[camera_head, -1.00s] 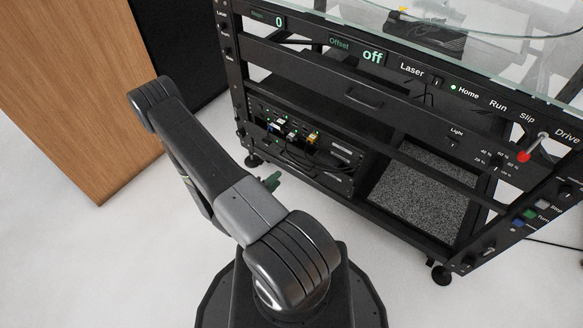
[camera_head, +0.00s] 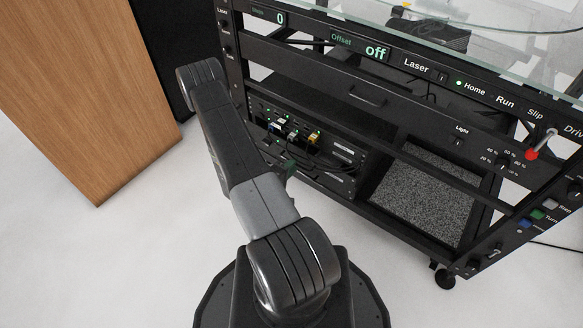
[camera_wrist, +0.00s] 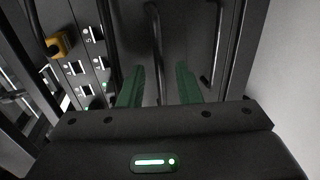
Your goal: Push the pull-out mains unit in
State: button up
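The black rack unit (camera_head: 342,180) in the lower left bay of the turntable frame appears to be the mains unit; I cannot tell how far it stands out. My gripper (camera_head: 290,167) is in front of this bay, mostly hidden behind my arm in the head view. In the wrist view my gripper (camera_wrist: 160,82) shows two green fingers, apart, with nothing held between them. They point at a dark front panel (camera_wrist: 176,30). A black bar, perhaps a handle or cable, runs between the fingers. I cannot tell whether they touch the panel.
A ported panel (camera_wrist: 88,65) with a yellow plug (camera_wrist: 58,46) and cables lies left of the fingers. In the head view, a grey speckled panel (camera_head: 425,195) fills the right bay. A wooden cabinet (camera_head: 85,90) stands left. The white floor is clear at lower left.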

aim_at(301, 158)
grip_shut()
jog(key=x, duration=0.4)
jog(key=shift+r+b, duration=0.3)
jog(key=shift+r, duration=0.1)
jog(key=shift+w, duration=0.1)
grip_release()
jog(key=shift+d, duration=0.1)
